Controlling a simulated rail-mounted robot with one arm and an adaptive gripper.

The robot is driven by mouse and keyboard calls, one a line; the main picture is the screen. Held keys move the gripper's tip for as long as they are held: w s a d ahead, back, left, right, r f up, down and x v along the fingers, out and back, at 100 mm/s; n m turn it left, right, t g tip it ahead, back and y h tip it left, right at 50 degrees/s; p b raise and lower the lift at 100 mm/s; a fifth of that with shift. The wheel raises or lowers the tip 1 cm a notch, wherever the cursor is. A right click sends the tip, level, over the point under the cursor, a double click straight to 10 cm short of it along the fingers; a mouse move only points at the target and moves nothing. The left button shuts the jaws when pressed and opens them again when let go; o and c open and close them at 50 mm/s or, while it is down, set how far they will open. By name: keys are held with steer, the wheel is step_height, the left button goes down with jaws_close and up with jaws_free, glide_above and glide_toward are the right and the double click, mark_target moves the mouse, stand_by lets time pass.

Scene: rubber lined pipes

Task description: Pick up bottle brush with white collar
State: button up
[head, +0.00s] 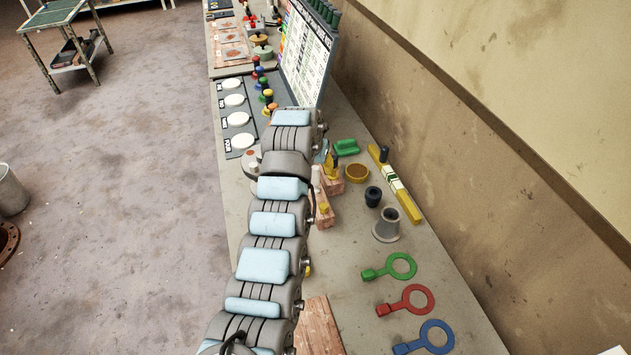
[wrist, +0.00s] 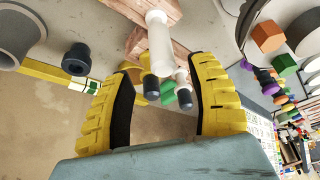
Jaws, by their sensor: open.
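My gripper (wrist: 162,75) is open, with its two yellow ribbed fingers apart in the wrist view. Beyond and between the fingers are a white cylinder (wrist: 159,42) and a smaller pale piece (wrist: 181,75) with a dark end (wrist: 184,99). Another dark end with a yellow part (wrist: 150,75) shows beside the left finger. These pieces stand by wooden blocks (wrist: 152,45). I cannot tell for sure which is the brush with the white collar. The fingers touch none of them visibly. In the head view my arm partly hides the wooden block (head: 325,220) and a white piece (head: 316,178).
A grey flanged cone (head: 387,226), a black bushing (head: 373,196) and a yellow bar (head: 396,185) lie right of my arm, near the wall. Green (head: 401,266), red (head: 417,299) and blue (head: 436,336) ring tools lie on the bench. A chart board (head: 308,52) stands beyond.

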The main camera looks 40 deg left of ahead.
mark_target(315, 169)
steer(key=shift+w+a+f, duration=0.1)
steer(key=shift+w+f, duration=0.05)
steer(key=shift+f, duration=0.3)
steer(key=shift+f, duration=0.1)
steer(key=shift+x, duration=1.35)
steer(key=shift+b+x, duration=0.35)
steer(key=shift+x, duration=0.75)
steer(key=shift+a, duration=0.1)
jaws_close()
steer(key=shift+f, duration=0.1)
